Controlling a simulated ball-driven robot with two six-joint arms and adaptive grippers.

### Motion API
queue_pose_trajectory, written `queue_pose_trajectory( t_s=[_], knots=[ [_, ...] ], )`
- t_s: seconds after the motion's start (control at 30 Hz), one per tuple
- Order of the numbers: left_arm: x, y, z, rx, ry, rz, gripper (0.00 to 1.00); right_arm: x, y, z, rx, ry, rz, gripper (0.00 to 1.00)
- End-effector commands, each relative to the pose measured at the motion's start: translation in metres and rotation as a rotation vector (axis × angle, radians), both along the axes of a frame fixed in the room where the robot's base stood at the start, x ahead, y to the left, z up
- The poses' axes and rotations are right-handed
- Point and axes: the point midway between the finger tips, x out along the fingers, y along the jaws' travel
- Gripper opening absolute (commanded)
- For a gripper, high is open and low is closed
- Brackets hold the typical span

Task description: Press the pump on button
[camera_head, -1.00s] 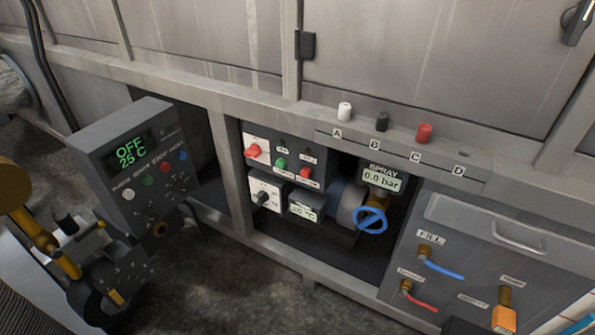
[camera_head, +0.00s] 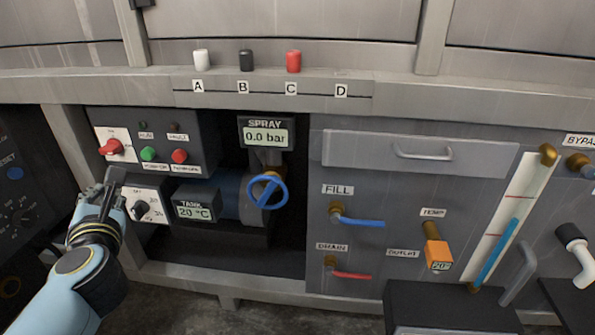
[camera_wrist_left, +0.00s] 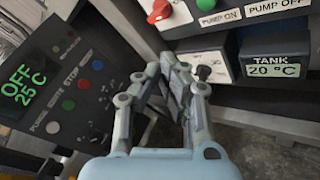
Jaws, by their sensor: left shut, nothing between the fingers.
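The green pump on button (camera_head: 148,154) sits on the dark control box, left of the red pump off button (camera_head: 179,156). In the left wrist view the green button (camera_wrist_left: 206,4) is cut by the top edge, above its PUMP ON label (camera_wrist_left: 220,17). My left gripper (camera_head: 108,190) is shut and empty. It is below and left of the green button in the head view, in front of the left edge of the white dial panel (camera_head: 150,204), and apart from the button. In the left wrist view the fingers (camera_wrist_left: 178,75) point at the cabinet. My right gripper is not in view.
A red rotary switch (camera_head: 111,147) is left of the green button. The tank display (camera_head: 197,207) reads 20 °C and the spray display (camera_head: 266,135) 0.0 bar. A blue valve wheel (camera_head: 267,191) sticks out at the right. The OFF 25 C panel (camera_wrist_left: 50,90) stands left.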

Motion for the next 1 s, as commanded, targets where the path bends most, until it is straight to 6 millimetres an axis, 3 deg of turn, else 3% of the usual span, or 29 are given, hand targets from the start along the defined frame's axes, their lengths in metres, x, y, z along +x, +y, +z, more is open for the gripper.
queue_pose_trajectory(
  t_s=[0.03, 0.1, 0.63, 1.0],
  knots=[
    [0.001, 0.0, -0.012, 0.0, 0.006, 0.0, 0.0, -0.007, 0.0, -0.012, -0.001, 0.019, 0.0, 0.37],
    [0.003, 0.0, -0.013, 0.001, 0.002, 0.0, 0.0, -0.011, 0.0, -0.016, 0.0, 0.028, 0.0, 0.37],
    [0.01, -0.001, -0.012, 0.003, 0.001, -0.002, 0.0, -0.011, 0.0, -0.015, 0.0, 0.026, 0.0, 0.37],
    [0.059, -0.005, -0.013, 0.003, 0.001, -0.002, 0.0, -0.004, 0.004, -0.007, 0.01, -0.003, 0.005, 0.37]
  ],
)
